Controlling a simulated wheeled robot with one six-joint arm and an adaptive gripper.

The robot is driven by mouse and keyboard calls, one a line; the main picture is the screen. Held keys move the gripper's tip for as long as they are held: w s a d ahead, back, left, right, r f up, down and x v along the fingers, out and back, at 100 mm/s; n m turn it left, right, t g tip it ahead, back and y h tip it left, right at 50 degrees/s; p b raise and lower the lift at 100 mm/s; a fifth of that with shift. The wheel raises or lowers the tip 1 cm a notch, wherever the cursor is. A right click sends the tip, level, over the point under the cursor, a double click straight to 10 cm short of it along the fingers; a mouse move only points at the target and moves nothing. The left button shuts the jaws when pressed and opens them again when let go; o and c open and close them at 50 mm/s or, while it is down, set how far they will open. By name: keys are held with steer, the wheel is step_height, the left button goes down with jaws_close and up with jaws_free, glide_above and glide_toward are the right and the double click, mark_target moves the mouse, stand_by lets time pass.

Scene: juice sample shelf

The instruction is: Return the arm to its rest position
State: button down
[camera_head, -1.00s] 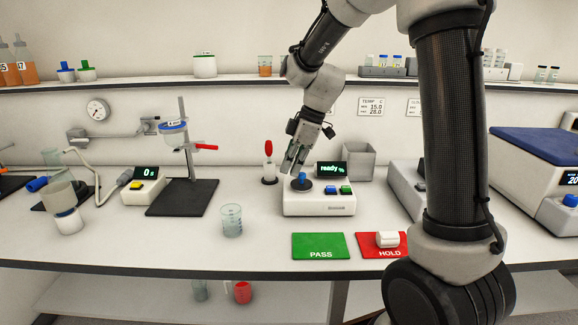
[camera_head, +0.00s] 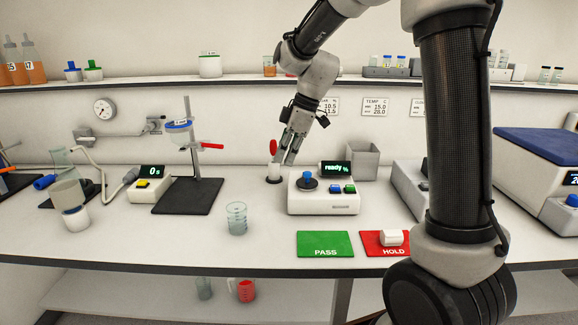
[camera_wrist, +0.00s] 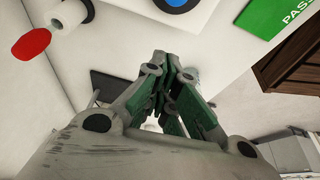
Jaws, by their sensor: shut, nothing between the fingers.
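My gripper (camera_head: 291,150) is at the end of my arm, which reaches down from the upper right in the head view. It hangs above the bench, behind and slightly left of the refractometer-like device (camera_head: 323,203) with the "ready" display. It is close to the red-topped white holder (camera_head: 273,172), and I cannot tell whether they touch. In the wrist view my gripper (camera_wrist: 172,85) shows its fingers together with nothing between them. The holder's red top (camera_wrist: 32,44) is at the upper left there.
The green PASS mat (camera_head: 324,238) and the red HOLD mat (camera_head: 375,237) with a white block (camera_head: 392,238) lie at the front. A glass beaker (camera_head: 236,219) stands left of the device. A grey bin (camera_head: 362,161) stands behind it. A shelf (camera_head: 150,86) runs along the wall.

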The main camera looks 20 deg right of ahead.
steer(key=w+v, duration=0.1)
steer(key=v, duration=0.6)
steer(key=s+d+m+t+h, duration=0.1)
steer(key=s+d+m, duration=0.3)
steer(key=s, duration=0.5)
steer(key=s+d+m+t+h, duration=0.1)
steer(key=s+d+m, duration=0.3)
steer(key=s, duration=0.5)
steer(key=s+d+f+m+t+h, duration=0.1)
steer(key=s+d+m, duration=0.3)
steer(key=s+m, duration=0.3)
steer(key=s, duration=0.2)
steer(key=shift+s+d+h, duration=0.15)
steer(key=shift+s+h, duration=0.2)
steer(key=shift+h, duration=0.05)
